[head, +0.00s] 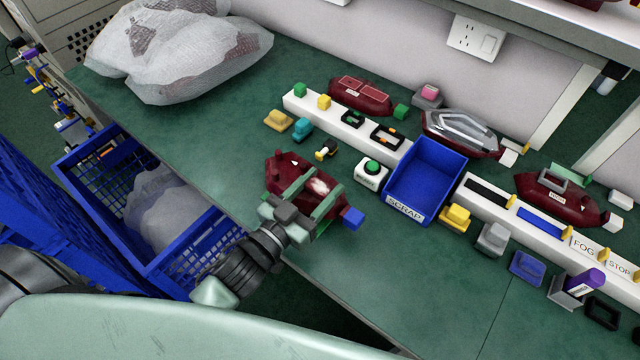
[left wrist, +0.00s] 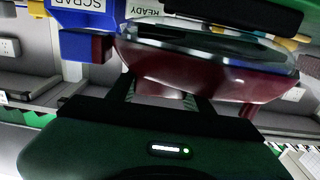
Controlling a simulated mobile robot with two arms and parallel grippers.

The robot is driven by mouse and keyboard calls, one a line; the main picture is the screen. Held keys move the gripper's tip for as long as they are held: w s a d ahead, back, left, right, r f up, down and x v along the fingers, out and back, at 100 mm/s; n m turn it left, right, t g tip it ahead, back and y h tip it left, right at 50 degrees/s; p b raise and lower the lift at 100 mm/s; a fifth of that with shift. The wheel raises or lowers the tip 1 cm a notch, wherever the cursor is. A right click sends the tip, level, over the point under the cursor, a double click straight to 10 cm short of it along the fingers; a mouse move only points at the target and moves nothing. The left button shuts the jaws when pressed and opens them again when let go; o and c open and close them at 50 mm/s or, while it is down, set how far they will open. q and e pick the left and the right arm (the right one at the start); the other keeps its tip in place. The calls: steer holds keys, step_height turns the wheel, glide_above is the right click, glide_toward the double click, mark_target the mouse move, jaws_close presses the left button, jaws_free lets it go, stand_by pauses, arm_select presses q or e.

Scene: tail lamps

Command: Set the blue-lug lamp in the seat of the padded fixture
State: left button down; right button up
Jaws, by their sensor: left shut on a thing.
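The blue-lug lamp is a dark red lamp (head: 284,170) with a blue block (head: 352,218) at its right end in the head view. My left gripper (head: 307,197) is shut on it, its pale green fingers across the lamp body. The lamp is over the near part of the green bench; I cannot tell its exact height. In the left wrist view the red lamp body (left wrist: 180,72) spans the fingers, with a clear edge above. I cannot tell which stand at the back is the padded fixture. My right gripper is not in view.
A blue SCRAP bin (head: 428,175) and a green-button box (head: 371,172) stand right of the held lamp. Other lamps stand at the back: a red one (head: 360,96), a clear-topped one (head: 460,132) and another (head: 557,200). A wrapped bundle (head: 178,48) lies at the back left.

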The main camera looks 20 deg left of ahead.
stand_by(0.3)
arm_select(q)
steer(key=c, duration=0.5)
jaws_free()
steer(key=shift+s+f, duration=0.1)
steer(key=shift+s, duration=0.1)
steer(key=b+v, duration=0.1)
steer(key=v, duration=0.6)
steer(key=shift+s+a, duration=0.1)
steer(key=shift+s, duration=0.1)
